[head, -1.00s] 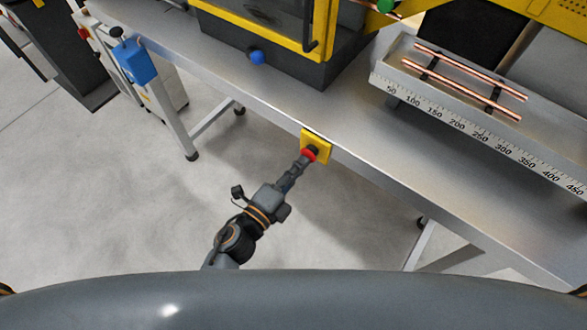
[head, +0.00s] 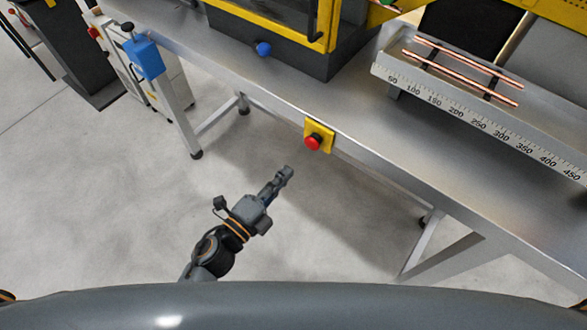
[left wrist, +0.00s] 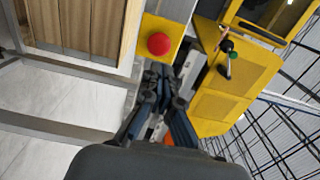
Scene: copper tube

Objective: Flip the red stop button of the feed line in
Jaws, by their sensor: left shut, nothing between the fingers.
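The red stop button (head: 313,142) sits on a yellow plate (head: 326,129) on the front edge of the metal bench. It also shows in the left wrist view as a round red button (left wrist: 159,44) just beyond my fingers. My left gripper (head: 286,172) is shut and empty, below and to the left of the button in the head view, with a clear gap between them. In the left wrist view its closed fingertips (left wrist: 158,72) point towards the button. My right gripper is not in view.
Copper tubes (head: 465,70) lie on a rack with a scale (head: 480,122) at the right of the bench (head: 285,95). A yellow-framed machine stands at the back with a blue knob (head: 264,49). A blue box (head: 146,58) is at the bench's left corner. Open floor lies in front.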

